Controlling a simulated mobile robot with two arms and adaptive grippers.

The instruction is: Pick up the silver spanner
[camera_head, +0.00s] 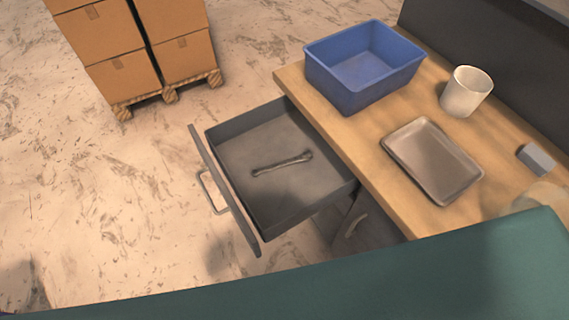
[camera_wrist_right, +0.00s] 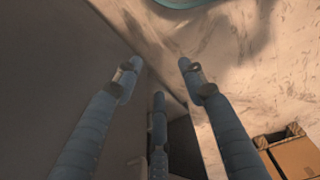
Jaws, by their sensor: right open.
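The silver spanner (camera_head: 282,164) lies flat on the floor of an open grey drawer (camera_head: 240,188) in the head view. Nothing touches it except the drawer floor. My right gripper (camera_wrist_right: 158,76) shows in the right wrist view with its fingers spread and nothing between them. The spanner is not visible in that wrist view, so I cannot tell how far the gripper is from it. My left gripper is in neither view.
The wooden worktop (camera_head: 360,150) carries a blue bin (camera_head: 345,88), a white cup (camera_head: 466,91), a metal tray (camera_head: 458,186) and a small grey block (camera_head: 537,159). The drawer front with its handle (camera_head: 212,193) sticks out left. Boxes on a pallet (camera_head: 168,94) stand behind open floor.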

